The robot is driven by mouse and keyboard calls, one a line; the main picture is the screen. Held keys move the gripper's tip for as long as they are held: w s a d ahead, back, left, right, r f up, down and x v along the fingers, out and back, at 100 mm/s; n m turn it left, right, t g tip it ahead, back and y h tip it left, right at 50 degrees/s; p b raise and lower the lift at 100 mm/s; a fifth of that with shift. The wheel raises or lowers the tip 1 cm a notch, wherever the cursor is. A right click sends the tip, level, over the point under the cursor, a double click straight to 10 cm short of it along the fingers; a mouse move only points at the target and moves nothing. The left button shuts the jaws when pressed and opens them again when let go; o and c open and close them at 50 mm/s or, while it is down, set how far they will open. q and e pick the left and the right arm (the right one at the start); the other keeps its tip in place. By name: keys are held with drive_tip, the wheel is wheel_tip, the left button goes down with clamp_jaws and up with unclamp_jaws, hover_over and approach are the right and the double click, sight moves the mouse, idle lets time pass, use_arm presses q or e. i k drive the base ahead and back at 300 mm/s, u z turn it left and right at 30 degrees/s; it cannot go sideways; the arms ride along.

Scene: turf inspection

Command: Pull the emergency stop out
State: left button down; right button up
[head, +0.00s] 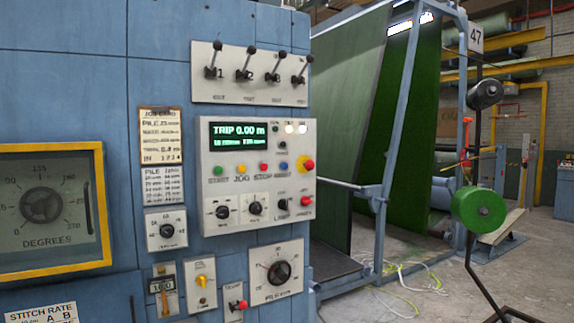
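A red mushroom-shaped button with a yellow collar (305,165), which looks like the emergency stop, is at the right edge of the white control panel (214,183). Whether it is pressed in or out cannot be told at this size. A smaller red button (306,201) sits lower on the same panel. A red knob (239,305) is on a small plate near the bottom of the cabinet. Neither of my grippers is in view.
The blue cabinet (100,100) also carries a row of levers (248,75), dials and a yellow-framed gauge (45,207). To the right stand a frame with green turf (409,110) and a stand with a green wheel (478,209). Cables (410,275) lie on the floor.

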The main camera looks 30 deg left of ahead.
sight(310, 165)
drive_tip(key=u, duration=0.55)
drive_tip(key=i, duration=1.25)
drive_tip(key=u, duration=1.05)
drive_tip(key=i, duration=0.4)
drive_tip(key=u, duration=0.2)
drive_tip(key=k, duration=0.95)
drive_tip(key=u, duration=0.15)
drive_tip(key=i, duration=0.95)
drive_tip(key=z, duration=0.1)
